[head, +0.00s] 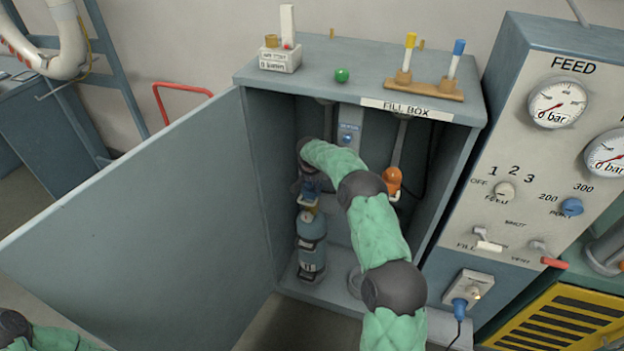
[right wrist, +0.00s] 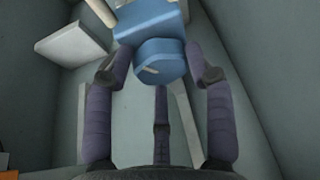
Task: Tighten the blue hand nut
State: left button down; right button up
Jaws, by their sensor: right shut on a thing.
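The blue hand nut (right wrist: 163,56) is round with a pale mark on its face. It sits against a larger blue block in the right wrist view. My right gripper (right wrist: 160,68) has its purple-grey fingers on both sides of the nut and is shut on it. In the head view my right gripper (head: 308,180) is inside the open cabinet, above the blue cylinder (head: 311,245), and largely covers the nut. My left gripper is out of view; only part of that arm shows at the bottom left.
The fill box cabinet (head: 365,75) has its door (head: 150,210) swung open to the left. An orange knob (head: 392,180) hangs to the right of my right arm. A gauge panel (head: 540,160) stands at the right. The cabinet walls are close around my gripper.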

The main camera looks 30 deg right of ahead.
jog(key=shift+w+d+r+n, duration=0.3)
jog(key=shift+w+r+n, duration=0.1)
jog(key=shift+r, duration=0.3)
jog(key=o, duration=1.1)
jog(key=shift+w+f, duration=0.1)
jog(key=shift+f, duration=0.05)
jog(key=shift+a+f, duration=0.1)
jog(key=shift+a+f, duration=0.1)
jog(key=shift+f, duration=0.1)
jog(key=v, duration=1.2)
jog(key=shift+s, duration=0.25)
